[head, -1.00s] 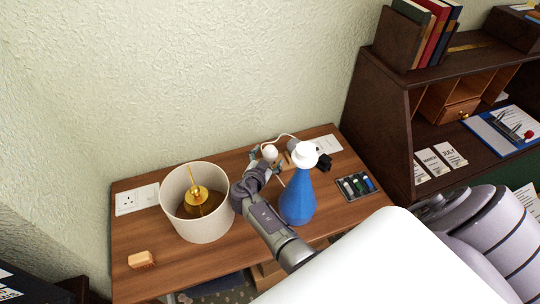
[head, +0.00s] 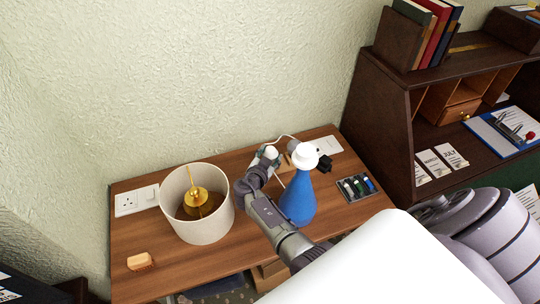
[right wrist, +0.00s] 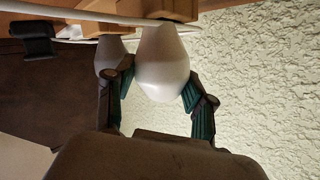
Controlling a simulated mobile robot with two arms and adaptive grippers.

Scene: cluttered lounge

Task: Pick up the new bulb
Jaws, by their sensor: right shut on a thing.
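A white bulb (right wrist: 162,65) sits between the two teal-padded fingers of my right gripper (right wrist: 157,88), which is shut on it. Its end is at a wooden block (right wrist: 165,8). A second pale bulb (right wrist: 110,57) shows behind the left finger in the wrist view, partly hidden. In the head view the held bulb (head: 270,152) shows small and white above my right gripper (head: 266,159), between the lampshade and the blue bottle. I cannot tell from its look whether it is new. My left gripper is not in view.
The wooden table (head: 170,268) holds a lampshade with a brass fitting (head: 216,225), a blue bottle with a white top (head: 298,200), a battery tray (head: 356,187) and a small wooden block (head: 141,261). A white cable (head: 285,138) runs behind the bulb. A dark shelf (head: 388,120) stands right.

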